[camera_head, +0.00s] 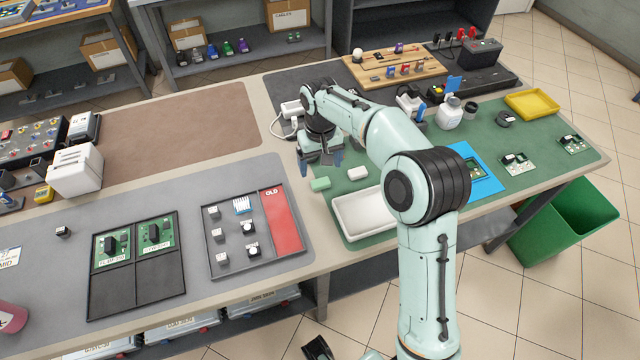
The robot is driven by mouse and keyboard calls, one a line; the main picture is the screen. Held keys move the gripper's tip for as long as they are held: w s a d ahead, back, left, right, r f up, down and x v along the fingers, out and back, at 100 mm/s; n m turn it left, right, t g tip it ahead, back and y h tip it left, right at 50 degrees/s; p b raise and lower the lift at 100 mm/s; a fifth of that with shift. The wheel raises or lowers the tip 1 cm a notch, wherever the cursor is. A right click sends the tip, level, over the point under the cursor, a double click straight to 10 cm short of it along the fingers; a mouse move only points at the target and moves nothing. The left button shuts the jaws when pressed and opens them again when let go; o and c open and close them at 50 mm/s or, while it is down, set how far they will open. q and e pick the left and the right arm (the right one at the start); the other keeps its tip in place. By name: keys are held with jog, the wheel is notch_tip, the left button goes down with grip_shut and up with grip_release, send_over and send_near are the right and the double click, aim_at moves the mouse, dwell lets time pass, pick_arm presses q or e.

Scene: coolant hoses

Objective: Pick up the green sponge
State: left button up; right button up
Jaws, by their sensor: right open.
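The sponge looks clear of the fingers; the exact height of the fingertips above the mat is hard to tell.
The white tray (345,229) is close in front. A white device with a cable (291,108) stands behind. My right arm covers part of the green mat (555,152).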

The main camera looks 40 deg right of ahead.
aim_at(321, 182)
jog(key=shift+f, duration=0.75)
notch_tip(321, 182, down, 5)
jog(key=shift+f+b, duration=0.1)
jog(key=shift+b, duration=0.35)
jog(key=shift+s, duration=0.1)
jog(key=c, duration=1.1)
